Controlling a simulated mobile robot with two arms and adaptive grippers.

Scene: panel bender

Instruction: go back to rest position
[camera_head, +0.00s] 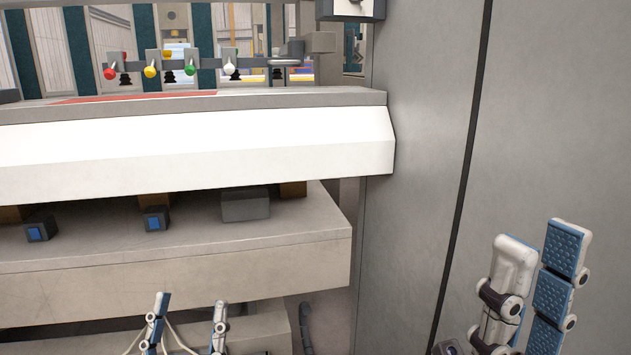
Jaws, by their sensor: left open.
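My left gripper (191,300) shows at the bottom left of the head view. Its two fingers are spread well apart, with nothing between them. My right gripper (541,236) is at the bottom right, close to the camera. Its white-backed finger and its blue-padded finger stand apart, and I see nothing held between them. Both grippers point upward in the picture. The lower parts of both are cut off by the bottom edge.
The panel bender's white beam (200,150) crosses the view above a beige ledge (180,275). Grey blocks (245,205) sit in the gap between. A tall grey panel (420,150) stands at the right. Colored knobs (150,72) line the back.

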